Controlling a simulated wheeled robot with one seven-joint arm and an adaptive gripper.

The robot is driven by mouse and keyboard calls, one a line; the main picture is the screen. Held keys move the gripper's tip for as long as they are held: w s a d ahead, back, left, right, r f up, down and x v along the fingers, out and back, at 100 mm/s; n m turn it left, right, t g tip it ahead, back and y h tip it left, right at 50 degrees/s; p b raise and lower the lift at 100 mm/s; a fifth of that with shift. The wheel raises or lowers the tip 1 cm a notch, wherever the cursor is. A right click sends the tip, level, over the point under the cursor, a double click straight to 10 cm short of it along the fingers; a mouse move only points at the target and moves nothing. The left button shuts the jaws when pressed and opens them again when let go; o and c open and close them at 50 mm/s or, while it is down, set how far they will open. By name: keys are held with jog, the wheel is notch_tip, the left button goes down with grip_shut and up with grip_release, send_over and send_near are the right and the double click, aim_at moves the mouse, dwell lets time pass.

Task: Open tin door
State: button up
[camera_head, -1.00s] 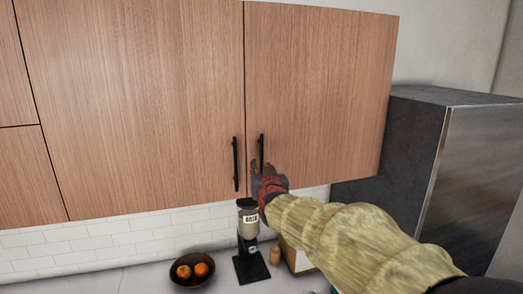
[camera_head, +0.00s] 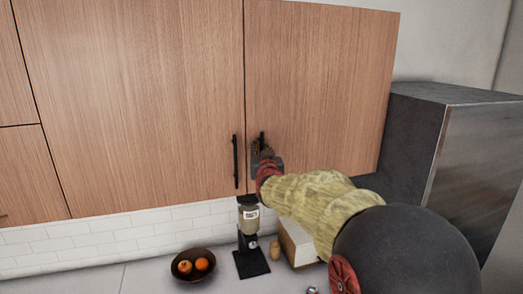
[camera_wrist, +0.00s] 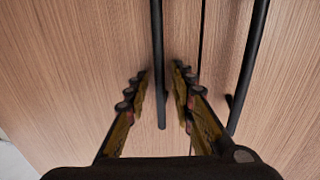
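The right wood-grain cabinet door (camera_head: 325,85) is closed, flush with the left door (camera_head: 140,95). Its black bar handle (camera_head: 262,137) is mostly hidden by my gripper (camera_head: 264,155) in the head view. In the wrist view, this handle (camera_wrist: 158,45) runs between the two fingers of my gripper (camera_wrist: 161,72). The fingers stand on either side of the bar with small gaps visible, so the gripper looks open around it. The left door's handle (camera_head: 235,161) is free; it shows to the right in the wrist view (camera_wrist: 248,65), outside the fingers.
A grey metal fridge (camera_head: 440,150) stands right of the cabinet. Below, the counter (camera_head: 145,276) holds a fruit bowl (camera_head: 185,276), a coffee grinder (camera_head: 250,235) and a white-and-wood box (camera_head: 297,243). Smaller cabinet fronts (camera_head: 25,170) are at far left.

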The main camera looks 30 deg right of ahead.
jog(key=shift+c, duration=1.4)
grip_shut()
